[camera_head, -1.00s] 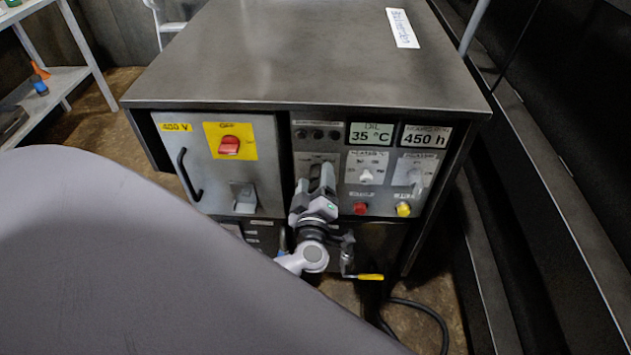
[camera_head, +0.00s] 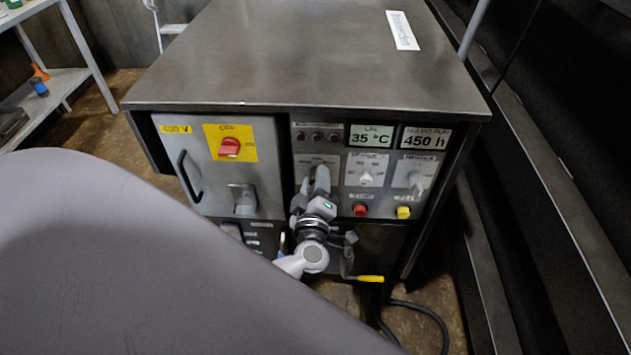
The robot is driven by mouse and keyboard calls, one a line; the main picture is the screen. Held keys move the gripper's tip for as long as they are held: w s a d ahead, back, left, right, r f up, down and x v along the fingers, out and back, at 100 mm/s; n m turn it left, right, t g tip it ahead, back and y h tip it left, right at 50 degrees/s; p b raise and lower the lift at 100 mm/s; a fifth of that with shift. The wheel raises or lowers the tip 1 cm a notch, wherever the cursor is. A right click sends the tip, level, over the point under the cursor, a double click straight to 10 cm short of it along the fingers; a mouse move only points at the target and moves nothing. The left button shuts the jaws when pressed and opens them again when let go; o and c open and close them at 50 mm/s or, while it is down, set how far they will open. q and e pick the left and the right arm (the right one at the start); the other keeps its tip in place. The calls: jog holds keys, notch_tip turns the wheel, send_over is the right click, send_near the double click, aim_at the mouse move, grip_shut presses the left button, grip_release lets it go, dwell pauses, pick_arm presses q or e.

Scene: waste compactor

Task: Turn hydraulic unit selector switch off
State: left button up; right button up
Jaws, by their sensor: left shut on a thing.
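The hydraulic unit (camera_head: 300,60) is a grey metal cabinet with a control panel on its front. My left gripper (camera_head: 320,175) is at the panel's left column, below a row of small dark round fittings (camera_head: 317,136). It is shut on a selector switch there. The fingers hide the switch, so I cannot tell which way it points. My right gripper is not in view.
A red main switch (camera_head: 229,147) on a yellow plate reads OFF. Two white selectors (camera_head: 366,178) (camera_head: 414,178), a red button (camera_head: 360,210) and a yellow button (camera_head: 403,212) sit right of my gripper. A yellow-handled lever (camera_head: 369,278) is below.

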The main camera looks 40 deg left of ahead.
pick_arm(q)
jog(key=n, duration=0.3)
jog(key=shift+f, duration=0.15)
jog(key=shift+d+n+b, duration=0.1)
jog(key=shift+n+b, duration=0.35)
jog(key=shift+n, duration=1.65)
jog(key=o, duration=1.1)
jog(key=shift+c, duration=0.2)
